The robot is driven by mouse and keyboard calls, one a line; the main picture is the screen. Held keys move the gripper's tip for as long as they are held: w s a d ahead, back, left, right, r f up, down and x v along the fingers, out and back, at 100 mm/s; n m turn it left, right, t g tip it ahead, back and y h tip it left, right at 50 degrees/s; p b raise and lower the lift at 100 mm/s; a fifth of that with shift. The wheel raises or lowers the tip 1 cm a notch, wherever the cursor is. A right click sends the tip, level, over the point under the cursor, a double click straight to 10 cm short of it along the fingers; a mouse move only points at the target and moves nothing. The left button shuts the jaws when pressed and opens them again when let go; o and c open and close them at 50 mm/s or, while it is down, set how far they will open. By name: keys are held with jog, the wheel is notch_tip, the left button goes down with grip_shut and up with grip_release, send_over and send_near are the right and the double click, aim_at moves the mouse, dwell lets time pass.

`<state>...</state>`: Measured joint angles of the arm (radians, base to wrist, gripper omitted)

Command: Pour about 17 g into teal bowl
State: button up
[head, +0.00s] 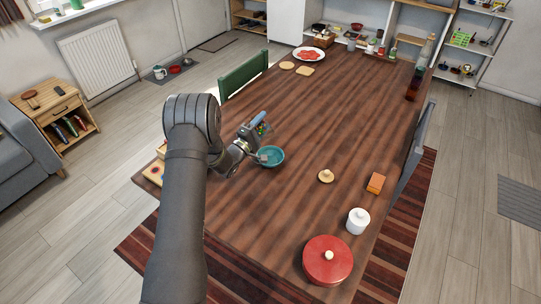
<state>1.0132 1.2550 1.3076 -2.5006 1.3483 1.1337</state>
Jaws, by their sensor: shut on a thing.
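The teal bowl (277,153) stands upright on the wooden table, just right of the end of my arm. My gripper (256,142) is above the table at the bowl's left side, partly over its rim. It is shut on a small item (258,119) with a pale blue-grey part and coloured specks, which shows above and left of the bowl. The item's kind, its exact tilt and any contents are too small to make out. A small grey piece overlaps the bowl's left inside. I cannot tell whether anything lies in the bowl.
Right of the bowl are a small wooden lid-like piece (326,177), an orange block (376,183), a white lidded jar (358,222) and a red lidded pot (327,264). A plate (322,53) and bottles stand far back. The table's middle is clear.

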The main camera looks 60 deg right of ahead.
aim_at(265, 122)
jog(key=shift+s+a+r+m+g+h, duration=0.15)
jog(key=shift+r+m+g, duration=0.15)
jog(key=shift+m, duration=0.35)
jog(key=shift+s+r+m+g+h, duration=0.15)
jog(key=shift+r+m+g+h, duration=0.1)
jog(key=shift+m, duration=0.35)
jog(key=shift+s+a+r+m+g+h, duration=0.15)
jog(key=shift+r+m+g, duration=0.15)
jog(key=shift+m, duration=0.35)
dwell(2.6)
jog(key=shift+s+a+r+m+g, duration=0.1)
jog(key=shift+s+r+m+g, duration=0.15)
jog(key=shift+r+m, duration=0.35)
jog(key=shift+s+r+m+g, duration=0.1)
jog(key=shift+r+m+g, duration=0.2)
jog(key=shift+r+m, duration=0.25)
dwell(1.3)
jog(key=shift+s+a+r+m+g, duration=0.1)
jog(key=shift+s+m+g, duration=0.1)
jog(key=shift+m+g, duration=0.35)
dwell(0.5)
